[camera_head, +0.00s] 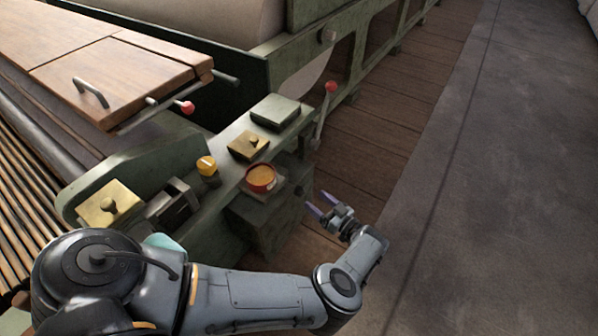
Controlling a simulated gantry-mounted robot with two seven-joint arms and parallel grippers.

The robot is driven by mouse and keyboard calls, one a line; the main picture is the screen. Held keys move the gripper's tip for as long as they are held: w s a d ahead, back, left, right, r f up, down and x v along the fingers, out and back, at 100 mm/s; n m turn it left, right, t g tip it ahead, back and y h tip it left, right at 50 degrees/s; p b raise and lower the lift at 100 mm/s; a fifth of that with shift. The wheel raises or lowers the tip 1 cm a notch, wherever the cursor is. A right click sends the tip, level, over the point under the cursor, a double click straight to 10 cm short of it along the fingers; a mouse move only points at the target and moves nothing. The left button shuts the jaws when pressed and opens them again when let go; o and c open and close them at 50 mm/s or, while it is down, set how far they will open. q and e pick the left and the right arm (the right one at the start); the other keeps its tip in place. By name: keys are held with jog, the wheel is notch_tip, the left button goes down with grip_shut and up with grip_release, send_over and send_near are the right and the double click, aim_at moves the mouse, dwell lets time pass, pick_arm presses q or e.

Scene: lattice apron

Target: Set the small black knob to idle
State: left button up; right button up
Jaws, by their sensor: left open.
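I cannot pick out a small black knob in the head view. The box's far faces are hidden. My right gripper is not in view.
Two red-tipped levers stand near the housing, one at its left (187,107) and one at its back right (331,87). A wooden cover (120,75) with a metal handle lies at the upper left. Plank floor (360,150) and grey floor (500,200) on the right are clear.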

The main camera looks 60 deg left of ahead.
aim_at(296, 188)
pick_arm(q)
jog(key=x, duration=0.3)
jog(key=b+x, duration=0.1)
jog(key=x, duration=0.2)
jog(key=b+x, duration=0.1)
jog(key=x, duration=0.2)
jog(key=shift+s+d+f, duration=0.1)
jog(key=shift+s+f, duration=0.2)
jog(key=shift+s, duration=0.05)
jog(key=shift+s+a, duration=0.15)
jog(key=shift+a, duration=0.4)
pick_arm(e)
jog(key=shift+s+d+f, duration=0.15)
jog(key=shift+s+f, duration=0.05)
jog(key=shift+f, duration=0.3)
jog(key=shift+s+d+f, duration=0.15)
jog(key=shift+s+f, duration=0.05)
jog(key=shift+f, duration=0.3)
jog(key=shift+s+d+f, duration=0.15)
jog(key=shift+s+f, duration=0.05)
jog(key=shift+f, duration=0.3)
